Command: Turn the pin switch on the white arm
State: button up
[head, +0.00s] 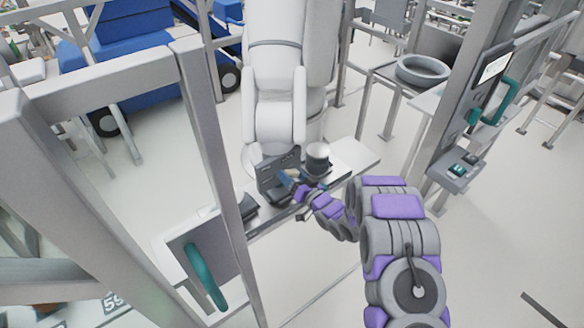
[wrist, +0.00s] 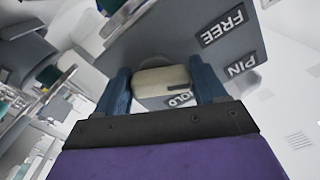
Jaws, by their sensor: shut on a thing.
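The white arm (head: 272,95) stands upright in the middle of the head view, with a dark grey panel (head: 270,177) at its lower end. My gripper (head: 289,182) reaches this panel from the right. In the wrist view its two blue fingers lie on either side of a cream pin switch (wrist: 160,79) and are shut on it. The grey plate (wrist: 185,35) behind the switch bears the words FREE and PIN, and a partly covered label below the switch. The fingers hide the sides of the switch.
A grey metal frame post (head: 210,130) stands left of the white arm. A light bench (head: 345,160) with a round dark-and-white device (head: 317,160) lies beside the panel. A control post (head: 470,110) stands at right. Open floor (head: 490,230) lies right of my arm.

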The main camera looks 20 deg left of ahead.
jog(key=m+p, duration=0.3)
jog(key=shift+r+m+p, duration=0.2)
jog(key=shift+m+p, duration=0.2)
jog(key=shift+d+r+m+p, duration=0.1)
jog(key=shift+m+p, duration=0.65)
jog(key=shift+m, duration=0.15)
jog(key=m+p, duration=0.2)
jog(key=shift+m, duration=0.4)
jog(key=shift+w+m+p, duration=0.1)
jog(key=shift+m+p, duration=0.5)
jog(key=shift+m, duration=0.5)
jog(key=shift+d+m+p, duration=0.1)
jog(key=shift+m+p, duration=0.35)
jog(key=shift+m, duration=0.55)
jog(key=shift+f, duration=0.2)
jog(key=o, duration=1)
jog(key=shift+w, duration=0.15)
jog(key=shift+c, duration=0.2)
jog(key=shift+r, duration=0.1)
